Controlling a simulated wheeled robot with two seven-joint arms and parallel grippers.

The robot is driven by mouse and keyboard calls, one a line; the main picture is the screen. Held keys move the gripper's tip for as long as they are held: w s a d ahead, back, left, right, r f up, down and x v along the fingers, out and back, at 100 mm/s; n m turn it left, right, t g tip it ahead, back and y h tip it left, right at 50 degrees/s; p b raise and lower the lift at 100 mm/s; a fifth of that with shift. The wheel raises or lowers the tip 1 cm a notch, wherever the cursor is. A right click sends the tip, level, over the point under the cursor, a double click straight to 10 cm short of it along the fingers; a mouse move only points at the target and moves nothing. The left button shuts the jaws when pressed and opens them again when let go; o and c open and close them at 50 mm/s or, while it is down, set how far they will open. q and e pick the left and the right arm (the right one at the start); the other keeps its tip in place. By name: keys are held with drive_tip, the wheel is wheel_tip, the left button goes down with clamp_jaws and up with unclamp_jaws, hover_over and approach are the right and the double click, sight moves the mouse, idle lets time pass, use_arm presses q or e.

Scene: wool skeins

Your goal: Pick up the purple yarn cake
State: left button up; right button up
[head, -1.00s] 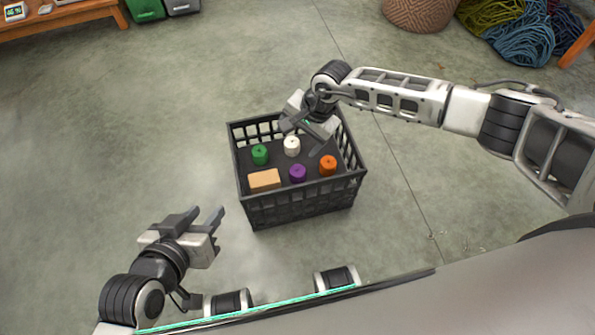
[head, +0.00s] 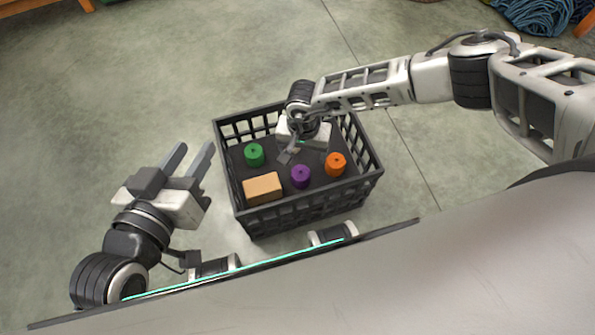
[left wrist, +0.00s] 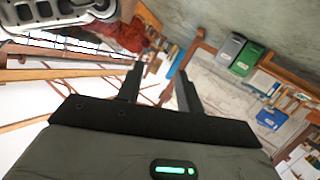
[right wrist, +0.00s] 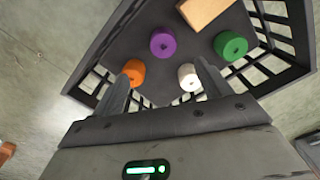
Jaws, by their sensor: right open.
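The purple yarn cake (head: 300,176) stands upright in a black crate (head: 309,209), between a tan block (head: 263,188) and an orange yarn cake (head: 335,164). My right gripper (head: 302,153) is open and empty above the crate, just behind the purple cake in the head view. In the right wrist view the purple cake (right wrist: 163,43) lies beyond the gap between the open fingers. A white yarn cake (right wrist: 188,77) shows there by the right finger; my right gripper hides it in the head view. My left gripper (head: 195,158) is open and empty, left of the crate.
A green yarn cake (head: 254,154) stands at the crate's back left. The crate's slatted walls rise around the cakes. Concrete floor (head: 110,100) is clear around the crate. Blue yarn (head: 535,15) lies far off at the top right.

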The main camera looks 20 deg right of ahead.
sight(301, 172)
wheel_tip(301, 172, down, 11)
drive_tip(key=b, duration=0.5)
drive_tip(key=shift+w+r, duration=0.15)
drive_tip(key=shift+f, duration=0.4)
drive_tip(key=f+b, duration=0.2)
drive_tip(key=f, duration=0.1)
drive_tip(key=f+b, duration=0.1)
drive_tip(key=b, duration=0.1)
drive_tip(key=shift+w+f, duration=0.35)
use_arm(q)
wheel_tip(301, 172, up, 8)
drive_tip(key=w+m+t+h, duration=0.2)
drive_tip(key=t+h, duration=0.2)
drive_tip(key=t, duration=0.1)
drive_tip(key=shift+w+d+f, duration=0.15)
drive_tip(key=shift+w+d, duration=0.15)
drive_tip(key=shift+w, duration=0.1)
use_arm(e)
drive_tip(key=c, duration=1.1)
